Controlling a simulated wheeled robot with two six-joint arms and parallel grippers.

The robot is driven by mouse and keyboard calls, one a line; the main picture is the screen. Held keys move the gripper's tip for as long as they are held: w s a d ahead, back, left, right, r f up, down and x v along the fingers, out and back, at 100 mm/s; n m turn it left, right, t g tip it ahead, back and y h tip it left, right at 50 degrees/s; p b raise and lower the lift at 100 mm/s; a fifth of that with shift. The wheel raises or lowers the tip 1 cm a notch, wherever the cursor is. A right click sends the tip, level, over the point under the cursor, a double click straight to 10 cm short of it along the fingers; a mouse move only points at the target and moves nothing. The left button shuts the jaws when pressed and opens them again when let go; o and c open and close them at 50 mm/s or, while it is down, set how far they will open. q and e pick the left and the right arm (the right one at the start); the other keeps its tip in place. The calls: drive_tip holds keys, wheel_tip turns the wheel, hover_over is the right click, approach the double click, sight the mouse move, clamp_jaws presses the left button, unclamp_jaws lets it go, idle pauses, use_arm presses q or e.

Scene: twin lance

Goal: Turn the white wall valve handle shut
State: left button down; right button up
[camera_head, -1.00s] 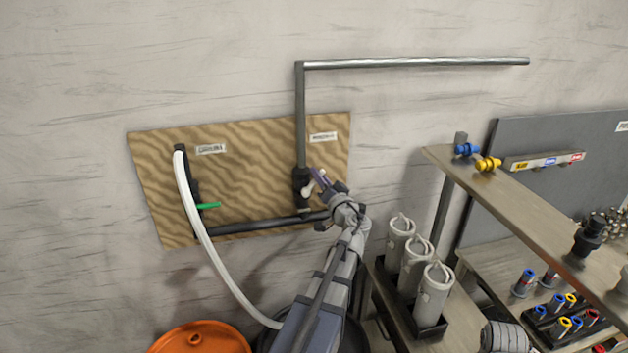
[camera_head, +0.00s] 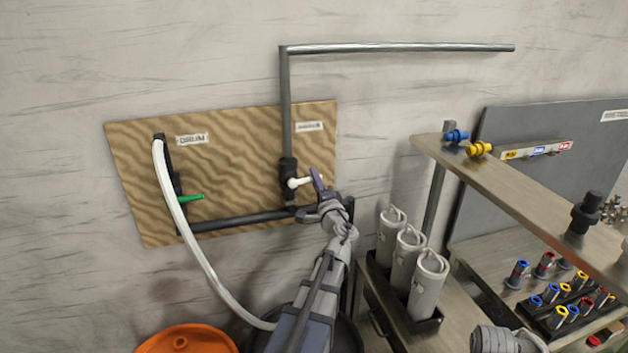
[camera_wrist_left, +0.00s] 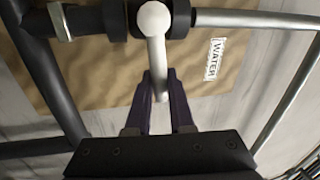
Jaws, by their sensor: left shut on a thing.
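The white valve handle (camera_head: 300,182) sits on a black valve body (camera_head: 287,172) in the vertical grey pipe on the wall board. It points right, roughly square to the pipe. My left gripper (camera_head: 316,180), with purple fingers, is shut on the handle's outer end. In the left wrist view the handle (camera_wrist_left: 156,50) runs between the two fingers (camera_wrist_left: 159,84). The valve body shows behind it at the top. A label reading WATER (camera_wrist_left: 215,58) is beside it. My right gripper is not in view.
A white hose (camera_head: 190,235) and a green handle (camera_head: 191,198) are left on the wooden board (camera_head: 235,150). An orange drum (camera_head: 187,340) stands below. Grey canisters (camera_head: 407,255) in a black tray and a shelf (camera_head: 510,185) are to the right.

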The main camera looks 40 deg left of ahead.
use_arm(q)
drive_tip(key=shift+f+m, duration=0.35)
drive_tip(key=shift+m, duration=0.25)
drive_tip(key=c, duration=0.8)
unclamp_jaws()
drive_tip(key=shift+d+b, duration=0.15)
drive_tip(key=shift+b, duration=0.15)
drive_tip(key=b+v, duration=0.1)
drive_tip(key=v, duration=0.6)
drive_tip(key=shift+s+d+f, duration=0.1)
drive_tip(key=shift+s+d, duration=0.1)
drive_tip(key=shift+s, duration=0.1)
